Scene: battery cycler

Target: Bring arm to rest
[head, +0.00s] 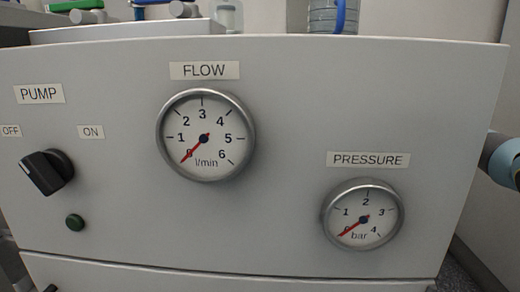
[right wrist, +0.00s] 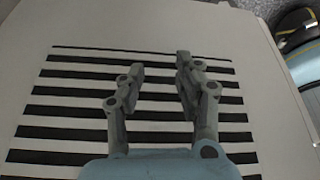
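My right gripper (right wrist: 160,64) shows in the right wrist view. Its two fingers are apart with nothing between them, in front of a pale panel with black slots or stripes (right wrist: 75,117). I cannot tell how far it is from that panel. In the head view, a light blue and dark part of my right arm (head: 505,162) shows at the right edge, beside the grey cabinet (head: 290,150). My left gripper is in neither view.
The cabinet front carries a black pump knob (head: 46,172) turned toward OFF, a dark green lamp (head: 75,222), a flow gauge (head: 205,136) and a pressure gauge (head: 362,214). Both red needles point near zero. A bluish clear container (head: 332,16) stands behind the cabinet's top edge.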

